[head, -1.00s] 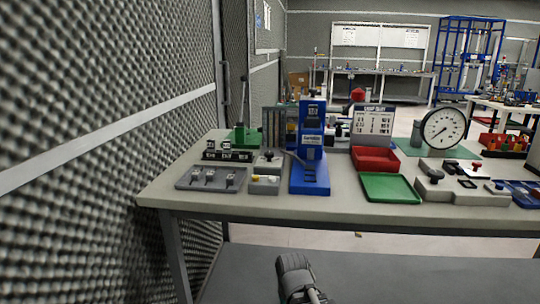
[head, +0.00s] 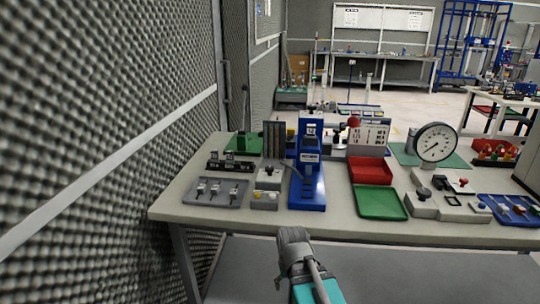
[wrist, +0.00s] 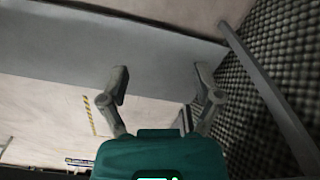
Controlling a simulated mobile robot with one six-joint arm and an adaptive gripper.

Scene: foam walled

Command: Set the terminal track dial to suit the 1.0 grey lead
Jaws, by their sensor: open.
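A blue bench press (head: 308,180) stands upright on the table, with a slotted base; it looks like the terminal machine, but no track dial can be made out on it. A grey tray (head: 232,200) left of it holds several small pale pieces; I cannot tell which is the 1.0 grey lead. A white chart (head: 370,136) stands behind the red bin, its text too small to read. My arm's end shows at the bottom of the head view, in front of the table. In the wrist view my gripper (wrist: 162,76) has its two fingers apart, with nothing between them.
A small grey box with a black knob (head: 269,176) and a button box (head: 264,200) sit left of the press. A red bin (head: 371,172), green tray (head: 380,204) and round gauge (head: 436,143) are to its right. A foam wall (head: 90,150) rises close on the left.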

